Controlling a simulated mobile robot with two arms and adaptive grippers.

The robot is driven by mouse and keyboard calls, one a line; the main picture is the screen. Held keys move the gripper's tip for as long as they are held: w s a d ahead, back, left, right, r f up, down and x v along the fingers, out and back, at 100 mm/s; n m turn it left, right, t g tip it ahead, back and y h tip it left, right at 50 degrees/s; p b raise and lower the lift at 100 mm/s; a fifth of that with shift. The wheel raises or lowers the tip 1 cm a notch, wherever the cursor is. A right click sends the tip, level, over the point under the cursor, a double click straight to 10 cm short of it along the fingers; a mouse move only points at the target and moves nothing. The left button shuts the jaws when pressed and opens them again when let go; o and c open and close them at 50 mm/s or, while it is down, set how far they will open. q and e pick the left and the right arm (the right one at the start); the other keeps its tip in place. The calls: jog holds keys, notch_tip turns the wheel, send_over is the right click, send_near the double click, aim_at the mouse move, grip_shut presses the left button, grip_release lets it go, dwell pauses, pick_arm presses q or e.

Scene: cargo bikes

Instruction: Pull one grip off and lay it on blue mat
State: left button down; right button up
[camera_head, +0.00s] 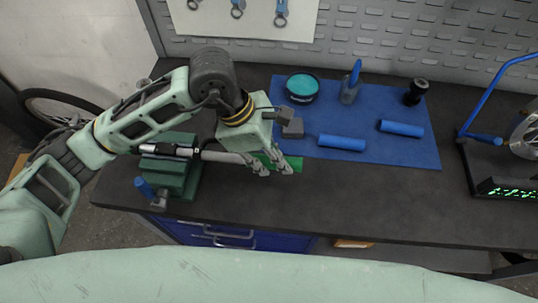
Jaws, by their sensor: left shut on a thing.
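My left gripper (272,169) reaches down over the bench, its fingers shut around a green grip (293,163). The fingers hide part of the grip. A grey bar (222,156) is clamped in a green vise (178,178) and runs right toward the grip; whether the two still touch is hidden by the fingers. The blue mat (385,155) lies right of the gripper. Two blue cylinders that look like grips, a nearer one (342,142) and a farther one (402,128), lie on it. My right gripper is not in view.
A blue-framed stand (484,138) is at the right. The mat's front right is clear.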

aim_at(290, 160)
pick_arm(q)
jog(key=shift+d+b, duration=0.55)
jog(key=shift+d, duration=1.25)
jog(key=shift+r, duration=0.15)
jog(key=shift+s+d+r+p, duration=0.1)
jog(key=shift+d+r+p, duration=0.2)
jog(key=shift+r, duration=0.5)
jog(key=shift+w+d+r+p, duration=0.1)
jog(key=shift+d+r+p, duration=0.1)
jog(key=shift+r+p, duration=0.45)
jog(key=shift+s+d+r+p, duration=0.15)
jog(key=shift+d+r, duration=0.1)
jog(key=shift+r, duration=0.7)
jog(key=shift+f, duration=0.1)
